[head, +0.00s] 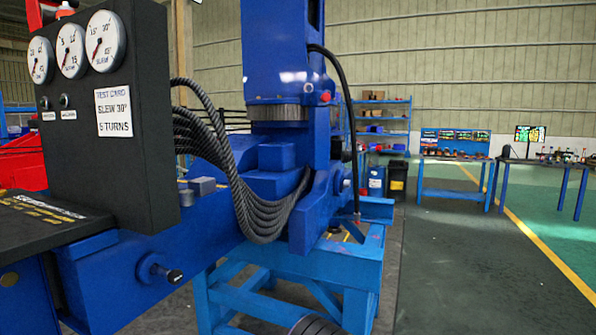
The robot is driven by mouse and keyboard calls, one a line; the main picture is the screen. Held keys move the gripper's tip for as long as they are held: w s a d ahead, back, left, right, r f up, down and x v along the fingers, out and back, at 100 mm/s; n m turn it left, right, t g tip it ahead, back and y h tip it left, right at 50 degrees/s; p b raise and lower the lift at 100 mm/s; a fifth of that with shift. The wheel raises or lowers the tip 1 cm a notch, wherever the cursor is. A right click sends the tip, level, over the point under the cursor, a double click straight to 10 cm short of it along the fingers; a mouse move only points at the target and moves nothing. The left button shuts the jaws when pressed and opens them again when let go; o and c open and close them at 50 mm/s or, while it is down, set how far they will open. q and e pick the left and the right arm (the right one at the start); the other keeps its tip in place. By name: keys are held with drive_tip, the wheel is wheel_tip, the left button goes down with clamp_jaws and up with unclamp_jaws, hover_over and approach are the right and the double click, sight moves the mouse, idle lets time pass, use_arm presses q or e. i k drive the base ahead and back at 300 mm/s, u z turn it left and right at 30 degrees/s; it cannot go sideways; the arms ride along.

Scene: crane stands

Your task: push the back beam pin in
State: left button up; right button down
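A pin with a black grip and a round blue collar (165,272) sticks out of the near side of the long blue beam (105,275), at the lower left. Its grip end stands out from the beam's face. I cannot tell from this view whether it is the back beam pin. A small round knob (347,184) shows on the blue bracket at the foot of the crane column. Neither of my grippers is in view.
A black gauge panel (125,165) with a test card stands above the beam. Thick black hoses (255,215) hang to the blue column (280,60). A blue stand (345,265) carries the column. Open green floor (470,275) lies to the right.

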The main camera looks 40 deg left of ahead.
sight(174, 277)
drive_tip(key=u, duration=0.4)
drive_tip(key=i, duration=0.9)
drive_tip(key=u, duration=1.05)
drive_tip(key=i, duration=0.4)
drive_tip(key=u, duration=1.6)
